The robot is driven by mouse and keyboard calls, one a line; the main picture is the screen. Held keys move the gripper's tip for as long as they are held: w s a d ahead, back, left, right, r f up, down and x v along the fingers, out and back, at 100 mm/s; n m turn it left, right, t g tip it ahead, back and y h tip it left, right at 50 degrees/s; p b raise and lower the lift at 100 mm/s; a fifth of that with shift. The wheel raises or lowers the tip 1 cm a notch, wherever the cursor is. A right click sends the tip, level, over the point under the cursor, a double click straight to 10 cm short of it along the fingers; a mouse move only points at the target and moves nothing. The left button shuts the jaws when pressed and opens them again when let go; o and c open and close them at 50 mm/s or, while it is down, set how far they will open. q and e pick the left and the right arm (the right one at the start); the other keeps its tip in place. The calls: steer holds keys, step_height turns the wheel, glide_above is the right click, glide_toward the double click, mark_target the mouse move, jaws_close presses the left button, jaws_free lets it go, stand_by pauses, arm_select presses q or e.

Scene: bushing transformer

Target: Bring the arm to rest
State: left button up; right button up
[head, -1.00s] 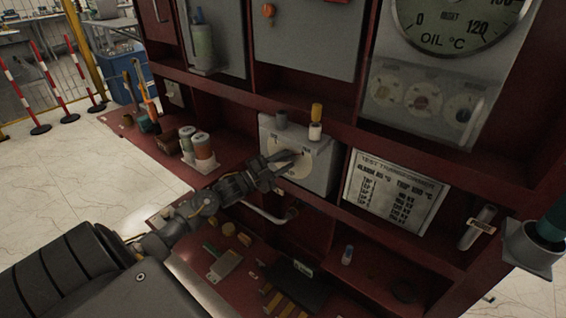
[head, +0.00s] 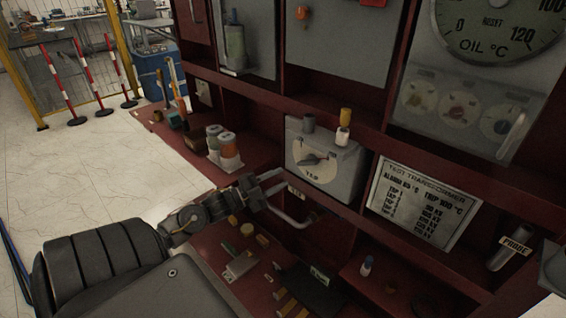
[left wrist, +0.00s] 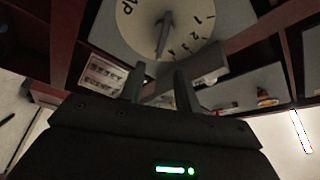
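My left gripper (head: 284,180) is open and empty, below and to the left of the dial in the head view. Its two fingers point toward the cabinet, with a clear gap between them in the left wrist view (left wrist: 160,76). The grey box (head: 348,170) carries a round white dial (head: 318,172) with a dark pointer knob. The dial (left wrist: 190,18) also shows beyond the fingertips in the left wrist view, and the fingers stand apart from it. My right gripper is not in view.
The dark red cabinet holds a labelled plate (head: 422,205), a large oil gauge (head: 500,28) and a probe in a holder (head: 508,250). Loose tools and small parts lie on the lower shelf. Open floor (head: 90,170) lies to the left.

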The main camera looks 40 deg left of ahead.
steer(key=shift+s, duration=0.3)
